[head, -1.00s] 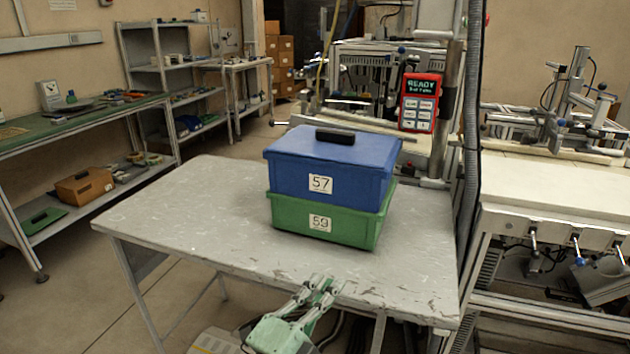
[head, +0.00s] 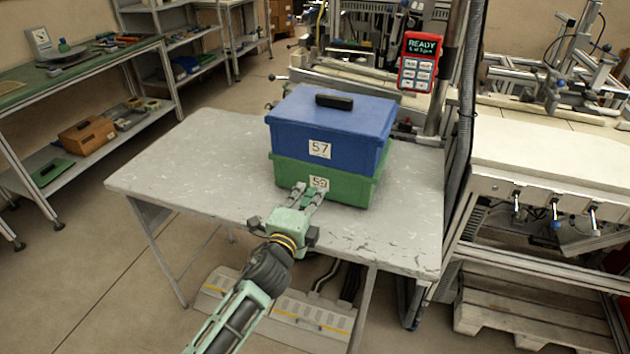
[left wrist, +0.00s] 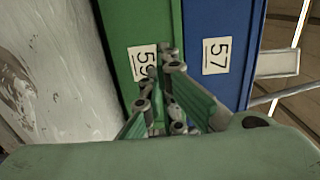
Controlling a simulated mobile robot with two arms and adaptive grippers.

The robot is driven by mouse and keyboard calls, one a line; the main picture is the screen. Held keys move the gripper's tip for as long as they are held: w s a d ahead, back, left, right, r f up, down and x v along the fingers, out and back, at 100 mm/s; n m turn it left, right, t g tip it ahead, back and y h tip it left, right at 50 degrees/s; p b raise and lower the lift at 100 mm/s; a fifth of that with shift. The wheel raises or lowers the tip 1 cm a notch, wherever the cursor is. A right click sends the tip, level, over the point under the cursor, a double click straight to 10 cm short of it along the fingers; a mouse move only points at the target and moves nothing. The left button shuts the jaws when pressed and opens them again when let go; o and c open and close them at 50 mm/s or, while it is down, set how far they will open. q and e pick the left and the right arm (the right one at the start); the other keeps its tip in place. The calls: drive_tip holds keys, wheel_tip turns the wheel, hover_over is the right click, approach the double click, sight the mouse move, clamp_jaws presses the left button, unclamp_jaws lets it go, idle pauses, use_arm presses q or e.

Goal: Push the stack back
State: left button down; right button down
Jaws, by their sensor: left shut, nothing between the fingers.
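The stack stands on the grey table (head: 180,165). It is a blue box labelled 57 (head: 360,138), with a black handle on its lid, on top of a green box labelled 59 (head: 350,185). My left gripper (head: 308,190) is shut and empty, with its fingertips at the front of the green box by the label. In the left wrist view the fingertips (left wrist: 165,75) overlap the 59 label on the green box (left wrist: 118,30), beside the blue box (left wrist: 225,25). Whether they touch it I cannot tell. My right gripper is not in view.
A metal frame with a red READY panel (head: 419,62) stands behind the table. A dark hose (head: 462,120) hangs at the table's right. The table's left part is clear. A green-topped bench (head: 60,75) stands at the left.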

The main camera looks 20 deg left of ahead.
sight(319, 176)
use_arm(q)
drive_tip(key=shift+w, duration=2.35)
